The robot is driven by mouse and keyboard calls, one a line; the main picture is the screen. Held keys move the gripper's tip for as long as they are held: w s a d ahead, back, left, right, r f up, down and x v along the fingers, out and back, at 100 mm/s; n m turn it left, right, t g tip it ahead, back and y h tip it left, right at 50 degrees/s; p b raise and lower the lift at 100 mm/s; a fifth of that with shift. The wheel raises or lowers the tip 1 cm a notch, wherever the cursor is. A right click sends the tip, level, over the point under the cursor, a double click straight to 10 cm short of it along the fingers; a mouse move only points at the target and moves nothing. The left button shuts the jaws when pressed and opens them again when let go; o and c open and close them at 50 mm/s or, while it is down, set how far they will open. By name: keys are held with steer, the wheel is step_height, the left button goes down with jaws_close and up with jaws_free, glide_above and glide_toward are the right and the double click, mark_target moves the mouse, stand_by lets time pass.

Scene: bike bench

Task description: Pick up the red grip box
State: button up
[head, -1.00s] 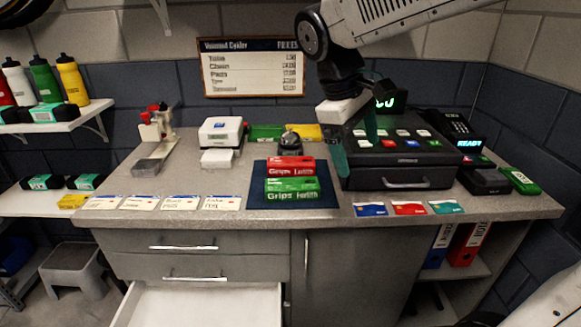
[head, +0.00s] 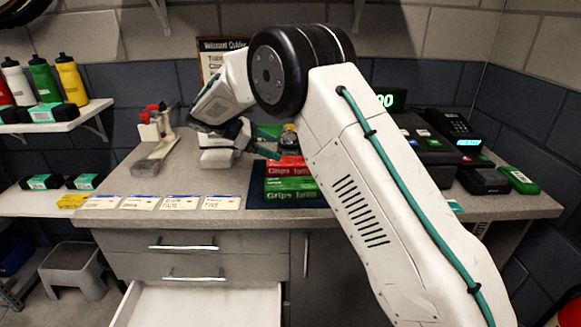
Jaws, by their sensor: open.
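The red grip box (head: 287,165) lies on top of a green grip box (head: 290,186) on a dark blue mat (head: 256,196) on the counter. My arm crosses in front and hides the right end of both boxes. My gripper (head: 268,143) reaches down from the left side, behind the red box's upper left. Its teal fingers are apart and hold nothing. I cannot tell whether a finger touches the red box.
Several white cards (head: 180,202) lie along the counter's front edge. A red and grey device (head: 156,138) stands at the back left. A drawer (head: 200,303) hangs open below.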

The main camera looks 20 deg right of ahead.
mark_target(290, 161)
steer(key=shift+w+a+f+n+h, duration=0.25)
steer(key=shift+w+f, duration=0.15)
steer(key=shift+f, duration=0.15)
steer(key=shift+w+a+f+n+h, duration=0.15)
steer(key=shift+w+a+f, duration=0.15)
steer(key=shift+f, duration=0.2)
steer(key=shift+w+d+f, duration=0.15)
steer(key=shift+f, duration=0.1)
steer(key=x, duration=0.7)
steer(key=shift+f, duration=0.3)
steer(key=c, duration=1.3)
